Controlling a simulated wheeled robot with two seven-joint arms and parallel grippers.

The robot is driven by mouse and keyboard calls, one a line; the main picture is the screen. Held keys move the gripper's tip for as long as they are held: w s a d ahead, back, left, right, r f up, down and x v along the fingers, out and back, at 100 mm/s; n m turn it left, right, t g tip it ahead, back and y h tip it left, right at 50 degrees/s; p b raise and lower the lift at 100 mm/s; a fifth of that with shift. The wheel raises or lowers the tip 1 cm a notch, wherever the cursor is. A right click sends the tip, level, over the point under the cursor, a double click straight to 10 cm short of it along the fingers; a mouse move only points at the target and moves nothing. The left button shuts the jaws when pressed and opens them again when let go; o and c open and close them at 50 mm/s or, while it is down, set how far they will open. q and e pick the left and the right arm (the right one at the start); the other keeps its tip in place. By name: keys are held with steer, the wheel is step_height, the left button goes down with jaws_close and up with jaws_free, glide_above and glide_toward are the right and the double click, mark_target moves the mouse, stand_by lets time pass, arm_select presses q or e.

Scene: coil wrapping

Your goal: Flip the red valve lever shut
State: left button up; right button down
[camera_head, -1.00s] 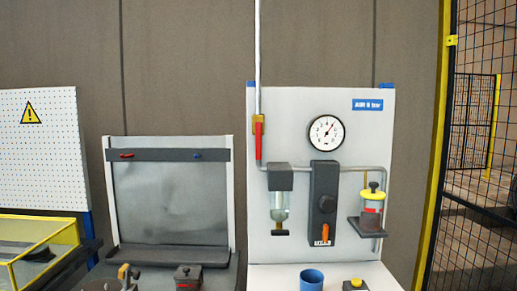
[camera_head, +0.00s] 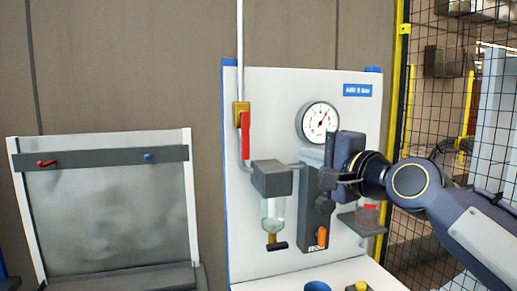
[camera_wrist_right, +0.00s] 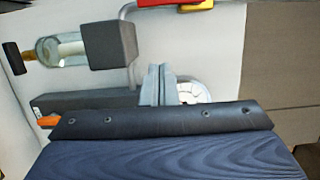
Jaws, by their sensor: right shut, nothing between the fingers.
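The red valve lever (camera_head: 245,136) hangs straight down from a brass valve body (camera_head: 241,110) on the thin upright pipe, at the panel's upper left. In the right wrist view only part of the red lever (camera_wrist_right: 168,2) shows at the top edge, beside the brass body (camera_wrist_right: 197,5). My right gripper (camera_head: 328,150) is in front of the panel, just below the gauge and to the right of the lever, clear of it. Its grey fingers (camera_wrist_right: 158,85) are together and empty in the wrist view. My left gripper is not in view.
A round gauge (camera_head: 319,122), a clear-bowled filter unit (camera_head: 272,180) and a dark regulator (camera_head: 317,212) with an orange tab are on the white panel. A mesh fence (camera_head: 425,100) stands at right.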

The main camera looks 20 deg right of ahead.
mark_target(245, 135)
steer(key=p+x, duration=0.2)
steer(key=x, duration=0.8)
steer(key=shift+w+a+p, duration=0.1)
steer(key=shift+w+p, duration=0.1)
steer(key=shift+p, duration=0.1)
steer(key=a+p, duration=0.2)
steer(key=p, duration=0.1)
steer(key=a+p, duration=0.1)
steer(key=p, duration=0.1)
steer(key=shift+s+a+r, duration=0.2)
steer(key=shift+s, duration=0.05)
steer(key=shift+a+f+p, duration=0.2)
steer(key=shift+f+p, duration=0.05)
steer(key=shift+p, duration=0.35)
steer(key=shift+a+f, duration=0.15)
